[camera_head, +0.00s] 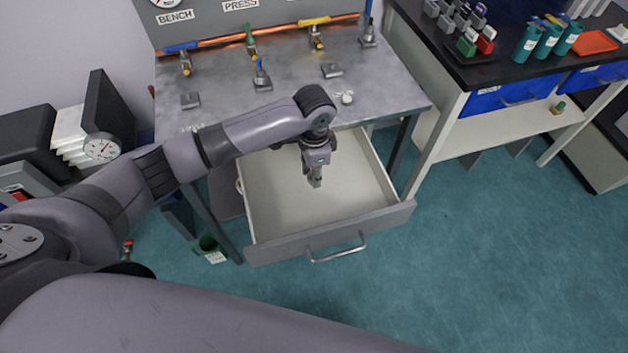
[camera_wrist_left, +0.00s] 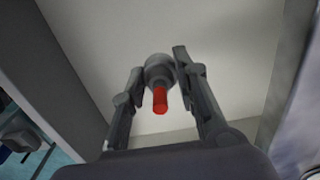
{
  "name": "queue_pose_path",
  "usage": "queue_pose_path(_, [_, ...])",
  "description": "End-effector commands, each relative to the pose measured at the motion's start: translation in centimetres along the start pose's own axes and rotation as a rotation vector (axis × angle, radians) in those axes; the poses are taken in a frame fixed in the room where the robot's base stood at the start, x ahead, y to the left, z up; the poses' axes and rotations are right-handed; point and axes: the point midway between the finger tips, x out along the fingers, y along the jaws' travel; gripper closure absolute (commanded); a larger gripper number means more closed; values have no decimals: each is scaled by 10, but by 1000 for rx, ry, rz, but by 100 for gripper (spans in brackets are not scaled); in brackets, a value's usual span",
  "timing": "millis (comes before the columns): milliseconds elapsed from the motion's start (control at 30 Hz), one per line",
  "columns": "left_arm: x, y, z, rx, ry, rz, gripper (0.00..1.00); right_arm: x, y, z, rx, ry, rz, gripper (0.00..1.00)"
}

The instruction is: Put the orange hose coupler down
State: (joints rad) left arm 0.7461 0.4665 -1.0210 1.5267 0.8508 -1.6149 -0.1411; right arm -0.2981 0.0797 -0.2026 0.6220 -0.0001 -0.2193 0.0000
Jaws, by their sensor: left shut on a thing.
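The hose coupler shows in the left wrist view as a grey collar with a red-orange stem (camera_wrist_left: 160,100). My left gripper (camera_wrist_left: 160,70) is shut on it, with a finger on each side of the grey collar. In the head view, my left gripper (camera_head: 315,181) points down over the open drawer (camera_head: 290,247). The coupler cannot be made out there. I cannot tell whether it touches the drawer floor. The drawer looks empty around the gripper. My right gripper is not in view.
The metal bench (camera_head: 215,97) with several valves stands above and behind the drawer. A dark-topped bench (camera_head: 470,72) with teal bottles (camera_head: 547,42) and an orange tray (camera_head: 595,42) is at the right.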

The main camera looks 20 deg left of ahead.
Motion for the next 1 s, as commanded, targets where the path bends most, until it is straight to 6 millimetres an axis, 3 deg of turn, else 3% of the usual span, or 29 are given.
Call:
queue_pose_path(333, [42, 0, 0, 0, -1, 0, 100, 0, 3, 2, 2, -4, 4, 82])
queue_pose_path(767, [49, 0, 0, 0, 1, 0, 100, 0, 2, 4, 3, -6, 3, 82])
queue_pose_path(800, [48, 0, 0, 0, 1, 0, 70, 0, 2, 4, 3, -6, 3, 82])
queue_pose_path(1000, [48, 0, 0, 0, 1, 0, 56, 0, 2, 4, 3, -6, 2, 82])
